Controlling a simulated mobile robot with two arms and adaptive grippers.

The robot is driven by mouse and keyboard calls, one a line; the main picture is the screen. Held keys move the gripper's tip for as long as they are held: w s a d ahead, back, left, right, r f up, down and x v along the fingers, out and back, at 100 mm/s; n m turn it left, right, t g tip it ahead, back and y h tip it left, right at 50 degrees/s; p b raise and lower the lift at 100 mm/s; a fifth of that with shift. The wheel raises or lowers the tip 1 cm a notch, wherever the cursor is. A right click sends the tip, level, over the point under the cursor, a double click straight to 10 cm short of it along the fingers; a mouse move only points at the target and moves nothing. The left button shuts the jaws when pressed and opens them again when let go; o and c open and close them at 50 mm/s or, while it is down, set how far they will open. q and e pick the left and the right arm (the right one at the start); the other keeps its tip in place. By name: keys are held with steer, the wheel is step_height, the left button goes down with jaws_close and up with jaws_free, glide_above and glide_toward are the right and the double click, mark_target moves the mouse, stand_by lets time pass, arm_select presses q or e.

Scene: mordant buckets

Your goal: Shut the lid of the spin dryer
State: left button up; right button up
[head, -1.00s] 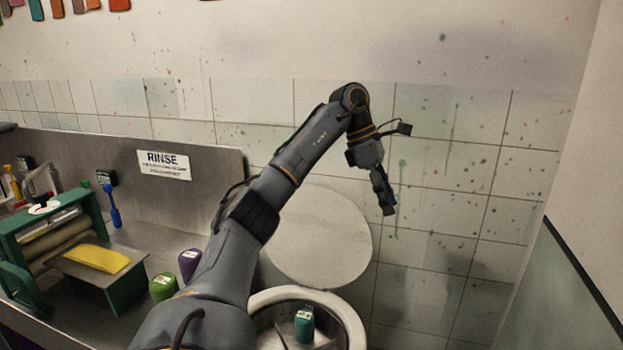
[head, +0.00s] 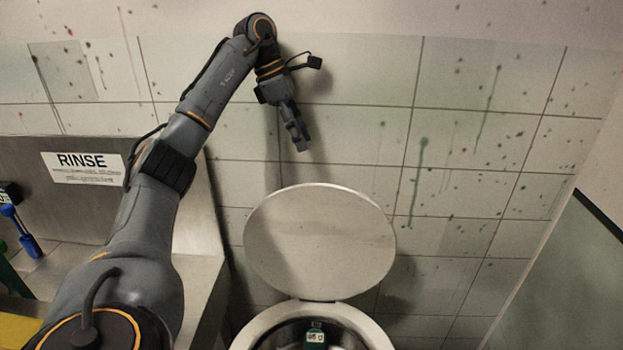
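The spin dryer's round pale lid (head: 320,245) stands open, tilted up against the tiled wall behind the drum. The spin dryer (head: 258,325) shows at the bottom of the head view as a white rim around a dark opening. A teal bottle or can with a white label (head: 316,335) is inside the opening. My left gripper (head: 301,144) hangs above the lid near the wall, fingers pointing down, apart from the lid. I cannot tell whether its fingers are open or shut. My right gripper is not in view.
A steel sink back panel with a RINSE sign (head: 84,168) is at the left. A blue-handled brush (head: 25,236) stands beside it. A yellow cloth (head: 18,330) is at the lower left corner. A greenish panel (head: 560,280) borders the right.

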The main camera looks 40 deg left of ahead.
mark_target(323, 186)
arm_select(q)
steer(key=p+x, duration=0.1)
steer(key=x, duration=0.8)
steer(key=shift+d+f, duration=0.1)
steer(key=shift+f, duration=0.2)
steer(key=x, duration=0.3)
steer(key=shift+d+f+p, duration=0.1)
steer(key=shift+p, duration=0.25)
steer(key=shift+w+d+f, duration=0.1)
steer(key=shift+w+f, duration=0.05)
steer(key=shift+f, duration=0.2)
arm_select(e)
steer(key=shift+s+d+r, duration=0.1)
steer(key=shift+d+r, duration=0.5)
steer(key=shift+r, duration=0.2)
arm_select(q)
steer(key=shift+c, duration=0.4)
jaws_close()
